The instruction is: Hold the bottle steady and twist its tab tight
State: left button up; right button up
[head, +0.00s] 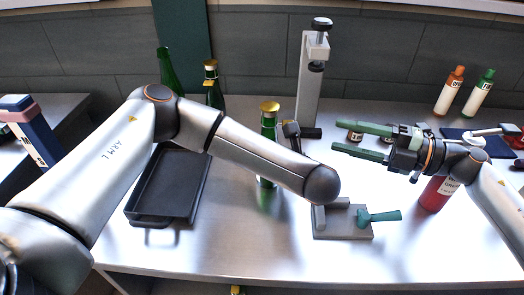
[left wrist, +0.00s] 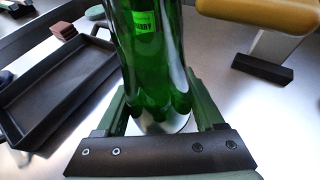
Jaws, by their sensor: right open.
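A green bottle (head: 268,128) with a gold top (head: 269,107) stands upright mid-table, its lower part partly behind my left arm. In the left wrist view the green bottle (left wrist: 158,60) rises between the green fingers of my left gripper (left wrist: 160,108), which lie close against both sides and look shut on it. In the head view that gripper is hidden. I cannot make out a separate tab on the bottle. My right gripper (head: 348,138) is open and empty, its green fingers pointing left, to the right of the bottle and apart from it.
A black tray (head: 134,212) lies left. Two green bottles (head: 166,70) (head: 211,72) stand behind it. A grey stand (head: 310,85) rises behind the bottle. A grey fixture with a teal handle (head: 385,215) sits in front. A red bottle (head: 435,193) stands below my right arm.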

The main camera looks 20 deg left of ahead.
pick_arm(q)
grip_shut()
dwell(0.3)
dwell(1.1)
